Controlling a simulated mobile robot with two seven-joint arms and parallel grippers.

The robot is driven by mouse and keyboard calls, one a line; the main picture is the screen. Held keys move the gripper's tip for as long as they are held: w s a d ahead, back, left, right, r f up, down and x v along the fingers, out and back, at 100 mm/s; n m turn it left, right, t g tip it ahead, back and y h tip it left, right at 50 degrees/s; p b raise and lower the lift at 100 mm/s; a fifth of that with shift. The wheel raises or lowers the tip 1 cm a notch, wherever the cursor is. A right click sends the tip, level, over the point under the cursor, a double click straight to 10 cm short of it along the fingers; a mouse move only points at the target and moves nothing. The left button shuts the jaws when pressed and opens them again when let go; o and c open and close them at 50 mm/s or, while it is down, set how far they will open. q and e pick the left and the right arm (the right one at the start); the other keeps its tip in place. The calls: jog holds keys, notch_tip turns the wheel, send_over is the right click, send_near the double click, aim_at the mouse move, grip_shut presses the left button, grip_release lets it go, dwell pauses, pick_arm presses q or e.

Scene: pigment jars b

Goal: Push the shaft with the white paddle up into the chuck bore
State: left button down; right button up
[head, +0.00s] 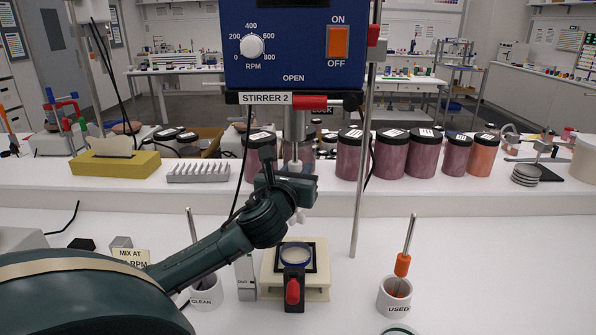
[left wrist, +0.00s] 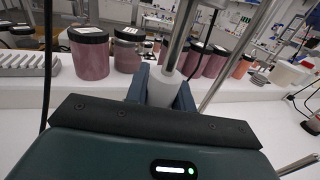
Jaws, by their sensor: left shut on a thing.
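My left gripper (head: 294,180) is below the stirrer head (head: 290,45), shut on the white paddle (left wrist: 165,90). In the left wrist view the gripper (left wrist: 162,98) has its two blue fingers on either side of the white part. A metal shaft (left wrist: 181,38) rises from it, slightly tilted in that picture. In the head view the silver chuck (head: 298,122) hangs under the stirrer, straight above my gripper. I cannot tell whether the shaft's top is inside the chuck bore. My right gripper is not in view.
A jar (head: 296,252) stands in a clamp on the cream base (head: 318,292) below. The CLEAN pot (head: 206,294) and USED pot (head: 394,299) each hold a shaft; the USED one has an orange paddle (head: 402,265). A support rod (head: 362,170) stands right of my gripper. Pigment jars (head: 390,153) line the shelf behind.

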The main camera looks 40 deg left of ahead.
pick_arm(q)
jog(key=c, duration=1.1)
grip_release()
jog(key=shift+f, duration=0.1)
